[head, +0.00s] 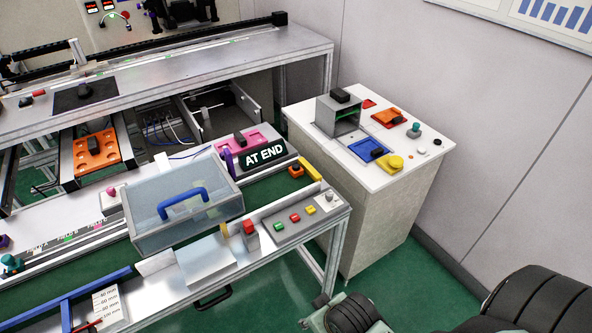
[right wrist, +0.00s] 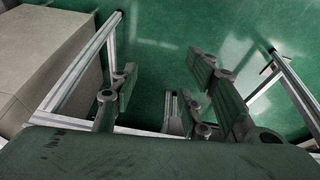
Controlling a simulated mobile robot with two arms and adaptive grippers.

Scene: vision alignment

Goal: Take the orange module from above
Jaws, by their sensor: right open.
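An orange plate with holes and a black handle (head: 97,152) lies in the open bay under the back bench, at the left of the head view. I cannot tell which one is the module. My right gripper (right wrist: 165,90) is open and empty in the right wrist view, its fingers wide apart above the green floor. In the head view my right arm shows at the bottom right, well away from both orange pieces. My left gripper is out of view.
A clear lidded box with a blue handle (head: 146,226) stands on the front bench. The cabinet (head: 372,200) also holds a grey housing (head: 325,116), a blue piece (head: 364,151) and a yellow piece (head: 392,164). Green floor is clear.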

